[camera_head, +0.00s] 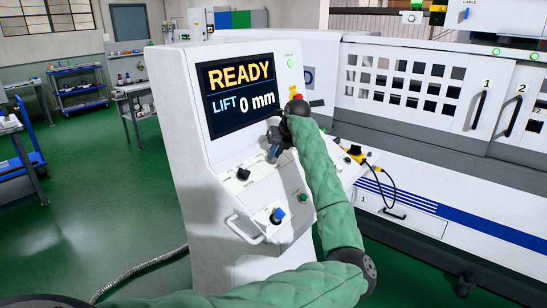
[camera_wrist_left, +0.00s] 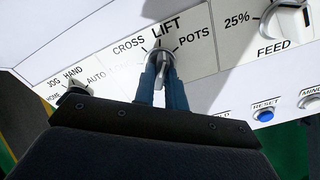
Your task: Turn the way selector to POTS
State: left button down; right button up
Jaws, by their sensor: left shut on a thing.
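The way selector (camera_wrist_left: 163,66) is a grey knob on a white label plate marked CROSS, LIFT and POTS in the left wrist view. Its upper end appears to point near LIFT; the exact angle is hard to tell. The two blue fingers of my left gripper (camera_wrist_left: 163,82) are shut on the knob, one on each side. In the head view my left gripper (camera_head: 274,152) is at the console's sloped panel, and its hand and green sleeve hide the selector. The screen (camera_head: 240,92) reads READY and LIFT 0 mm. My right gripper is not in view.
A JOG/HAND/AUTO knob (camera_wrist_left: 76,86) is left of the selector; a FEED knob (camera_wrist_left: 286,20) and blue RESET button (camera_wrist_left: 265,115) are right. Lower on the console are a blue-topped switch (camera_head: 277,215) and a handle (camera_head: 244,230). A white machine (camera_head: 420,140) stands at right.

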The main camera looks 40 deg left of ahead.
pick_arm(q)
jog(key=shift+m, duration=1.1)
jog(key=m, duration=0.4)
jog(key=shift+p, duration=0.4)
jog(key=c, duration=1.3)
grip_release()
jog(key=v, duration=0.7)
